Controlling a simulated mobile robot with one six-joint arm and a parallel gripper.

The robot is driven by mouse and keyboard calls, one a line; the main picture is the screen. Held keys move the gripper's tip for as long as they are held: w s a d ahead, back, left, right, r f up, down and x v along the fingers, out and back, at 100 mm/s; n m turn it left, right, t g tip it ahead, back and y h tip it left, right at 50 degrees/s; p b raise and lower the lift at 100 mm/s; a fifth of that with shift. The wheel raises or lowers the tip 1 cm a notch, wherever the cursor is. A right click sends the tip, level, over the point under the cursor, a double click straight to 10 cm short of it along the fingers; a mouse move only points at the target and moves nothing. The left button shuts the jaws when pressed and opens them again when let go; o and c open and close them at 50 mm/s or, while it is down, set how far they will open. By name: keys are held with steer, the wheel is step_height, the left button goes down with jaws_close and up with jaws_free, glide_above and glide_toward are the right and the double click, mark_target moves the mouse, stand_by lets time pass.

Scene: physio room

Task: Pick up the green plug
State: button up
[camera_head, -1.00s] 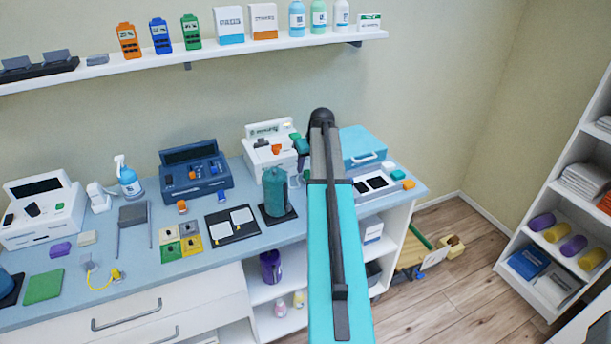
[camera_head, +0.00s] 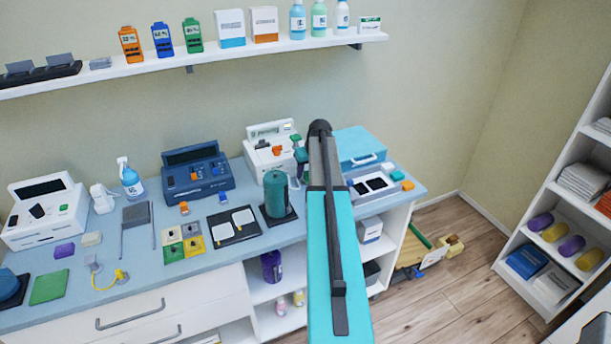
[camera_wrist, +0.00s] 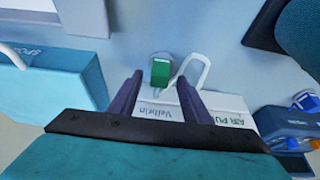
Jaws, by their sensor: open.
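The green plug (camera_wrist: 160,72) shows in the wrist view, a small green block with a pale end, on the light blue counter. It lies just beyond the fingertips of my gripper (camera_wrist: 158,84), in line with the gap between them. The gripper is open and empty, with one dark finger on each side of that gap. A white cable loop (camera_wrist: 199,68) is to the right of the plug. In the head view my arm covers this area and I cannot make out the plug for certain.
A white lettered device (camera_wrist: 155,108) is behind the fingers. A teal case (camera_wrist: 45,85) stands left and a dark teal cylinder (camera_wrist: 303,30) upper right in the wrist view. A blue device (camera_head: 197,172) stands farther left on the counter. Counter around the plug is mostly bare.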

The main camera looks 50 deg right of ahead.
steer(key=shift+w+d+f, duration=0.1)
steer(key=shift+w+f, duration=0.15)
steer(key=shift+f, duration=0.4)
steer(key=c, duration=0.9)
